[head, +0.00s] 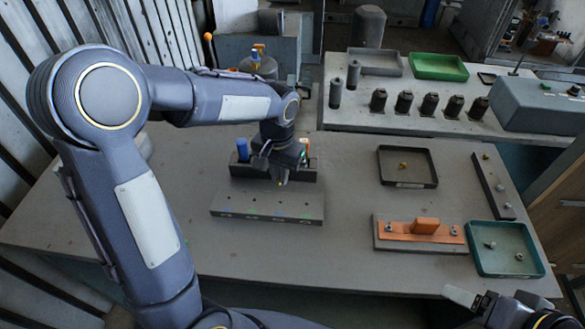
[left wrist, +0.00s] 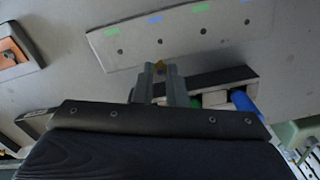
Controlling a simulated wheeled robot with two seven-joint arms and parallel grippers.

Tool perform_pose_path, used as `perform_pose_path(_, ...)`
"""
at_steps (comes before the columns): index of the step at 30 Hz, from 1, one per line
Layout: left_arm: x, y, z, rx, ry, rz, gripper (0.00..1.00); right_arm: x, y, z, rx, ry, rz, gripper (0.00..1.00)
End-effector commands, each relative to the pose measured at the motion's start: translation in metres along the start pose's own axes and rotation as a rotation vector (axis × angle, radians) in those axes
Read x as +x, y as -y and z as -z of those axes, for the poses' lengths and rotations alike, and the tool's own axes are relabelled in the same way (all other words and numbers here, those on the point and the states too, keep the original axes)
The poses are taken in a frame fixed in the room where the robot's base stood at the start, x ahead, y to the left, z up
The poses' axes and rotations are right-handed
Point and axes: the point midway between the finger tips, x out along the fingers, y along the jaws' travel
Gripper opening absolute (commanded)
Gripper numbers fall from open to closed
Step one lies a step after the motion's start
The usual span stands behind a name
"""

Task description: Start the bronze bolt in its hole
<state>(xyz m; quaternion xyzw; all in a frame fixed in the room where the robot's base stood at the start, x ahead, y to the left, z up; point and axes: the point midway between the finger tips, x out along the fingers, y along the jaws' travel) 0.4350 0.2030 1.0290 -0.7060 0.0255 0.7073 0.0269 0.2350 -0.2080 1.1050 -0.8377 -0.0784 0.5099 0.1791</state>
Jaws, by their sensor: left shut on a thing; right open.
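My left gripper (head: 282,178) is shut on the bronze bolt, whose small golden end (left wrist: 160,66) shows between the fingertips in the left wrist view. The grey plate (head: 267,205) lies on the table with a row of holes and green and blue marks; it also shows in the left wrist view (left wrist: 180,35). The gripper is over the plate's back edge in the head view. In the left wrist view the bolt's end appears just off the plate's edge, apart from the holes. My right gripper (head: 474,301) is open and empty at the bottom right.
A dark rack (head: 250,171) with blue and green-handled items stands behind the plate, close to my left gripper. A black tray (head: 408,184) holds a small golden piece. An orange part (head: 424,228) and a green tray (head: 505,270) lie right. The table between is clear.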

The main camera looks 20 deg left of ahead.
Motion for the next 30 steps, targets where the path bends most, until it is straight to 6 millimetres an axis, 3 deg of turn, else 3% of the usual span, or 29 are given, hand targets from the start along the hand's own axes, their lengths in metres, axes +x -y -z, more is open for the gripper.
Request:
perform_pose_path(8, 0.010, 0.003, 0.000, -0.013, 0.000, 0.000, 0.01, 0.005, -0.002, -0.003, 0.000, 0.000, 0.000, 0.74)
perform_pose_path(24, 0.059, 0.003, 0.000, -0.011, 0.000, 0.000, 0.01, 0.037, -0.017, -0.019, 0.000, 0.000, 0.000, 0.74)
perform_pose_path(30, 0.068, 0.003, 0.000, -0.011, -0.001, 0.000, 0.01, 0.043, -0.020, -0.022, 0.000, 0.000, 0.000, 0.74)
